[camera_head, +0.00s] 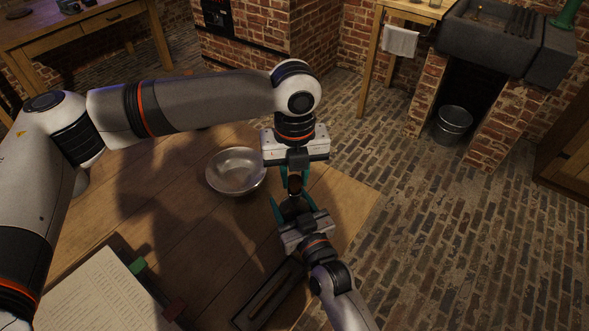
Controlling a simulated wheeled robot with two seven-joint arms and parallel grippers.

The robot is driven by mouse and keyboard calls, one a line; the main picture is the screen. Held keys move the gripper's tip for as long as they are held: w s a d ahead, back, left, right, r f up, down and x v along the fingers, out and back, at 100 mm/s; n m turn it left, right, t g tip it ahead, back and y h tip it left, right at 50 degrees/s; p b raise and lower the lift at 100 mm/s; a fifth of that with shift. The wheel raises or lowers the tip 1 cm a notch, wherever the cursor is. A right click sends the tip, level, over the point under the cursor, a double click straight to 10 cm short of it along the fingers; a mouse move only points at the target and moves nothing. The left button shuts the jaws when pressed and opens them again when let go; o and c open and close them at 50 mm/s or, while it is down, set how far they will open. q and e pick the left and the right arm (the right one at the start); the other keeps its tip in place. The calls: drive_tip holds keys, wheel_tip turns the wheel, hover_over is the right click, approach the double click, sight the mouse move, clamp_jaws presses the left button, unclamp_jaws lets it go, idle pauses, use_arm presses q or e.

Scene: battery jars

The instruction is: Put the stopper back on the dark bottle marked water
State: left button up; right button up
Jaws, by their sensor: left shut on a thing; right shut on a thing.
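My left gripper (295,179) points down over the right part of the wooden table. It is shut on a small brown piece, which looks like the stopper (296,184). My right gripper (292,204) comes up from the lower right, just below the left one in the picture. It is shut on a dark thing, which looks like the dark bottle (295,200), mostly hidden by the fingers. The stopper and bottle are very close together, one above the other in the picture. I cannot tell whether they touch. No water marking is readable.
A metal bowl (236,171) stands on the table (180,205) just left of the grippers. An open book (100,292) lies at the lower left. A dark long tray (270,297) lies near the front right. The table's right edge is close to the grippers.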

use_arm(q)
drive_tip(key=shift+f, duration=0.65)
idle(0.4)
drive_tip(key=o, duration=1)
wheel_tip(320, 180, up, 12)
use_arm(e)
drive_tip(key=o, duration=1.5)
drive_tip(key=shift+c, duration=0.2)
